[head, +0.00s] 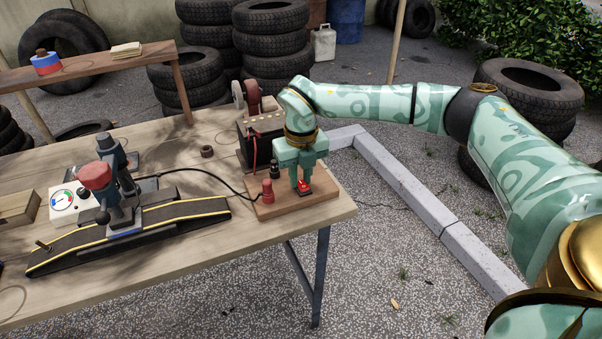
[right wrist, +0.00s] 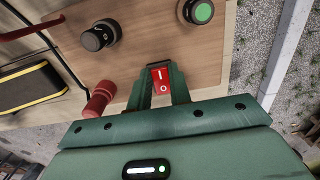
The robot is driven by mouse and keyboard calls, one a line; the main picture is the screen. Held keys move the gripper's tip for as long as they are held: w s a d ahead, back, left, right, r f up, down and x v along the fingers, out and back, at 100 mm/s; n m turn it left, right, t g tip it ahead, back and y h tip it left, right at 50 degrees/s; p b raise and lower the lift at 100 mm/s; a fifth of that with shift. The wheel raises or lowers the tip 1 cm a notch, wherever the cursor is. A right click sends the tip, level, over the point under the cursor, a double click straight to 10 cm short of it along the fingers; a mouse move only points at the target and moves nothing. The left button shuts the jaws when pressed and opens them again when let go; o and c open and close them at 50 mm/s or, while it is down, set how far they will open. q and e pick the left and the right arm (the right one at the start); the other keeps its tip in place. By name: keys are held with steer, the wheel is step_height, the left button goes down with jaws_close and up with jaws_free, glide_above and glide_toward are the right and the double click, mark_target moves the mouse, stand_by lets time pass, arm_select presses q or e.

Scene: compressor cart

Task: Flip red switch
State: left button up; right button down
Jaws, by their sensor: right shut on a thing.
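The red switch (head: 304,188) sits on a small wooden board (head: 268,210) at the right end of the workbench. In the right wrist view the red switch (right wrist: 161,79) shows a white line and a white circle on its face. My right gripper (head: 301,182) points down at the board, its fingers on either side of the switch. The right wrist view shows the fingertips (right wrist: 160,82) closed in on the switch. Part of the switch is hidden by the fingers. My left gripper is not in view.
A red-capped post (head: 267,191) and a black knob (head: 275,169) stand on the board beside the gripper. The right wrist view also shows a green button (right wrist: 202,12). A battery box (head: 262,136) is behind; a belt device (head: 130,235) lies left.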

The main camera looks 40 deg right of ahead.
steer(key=t+p, duration=0.1)
steer(key=p, duration=0.1)
steer(key=s+r+t+p, duration=0.1)
steer(key=p, duration=0.2)
steer(key=shift+a+t+h, duration=0.1)
steer(key=shift+t+h, duration=0.2)
steer(key=shift+t, duration=0.1)
steer(key=shift+f+t+p, duration=0.3)
steer(key=shift+t+p, duration=0.05)
steer(key=shift+t, duration=0.15)
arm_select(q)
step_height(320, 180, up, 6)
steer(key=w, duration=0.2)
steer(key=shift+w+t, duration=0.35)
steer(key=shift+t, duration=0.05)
arm_select(e)
steer(key=shift+f, duration=0.15)
steer(key=c, duration=1.3)
jaws_free()
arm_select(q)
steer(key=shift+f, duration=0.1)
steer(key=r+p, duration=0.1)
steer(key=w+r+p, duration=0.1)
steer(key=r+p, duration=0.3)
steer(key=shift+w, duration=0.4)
arm_select(e)
steer(key=v, duration=1.6)
steer(key=shift+s+a, duration=0.2)
steer(key=shift+s, duration=0.05)
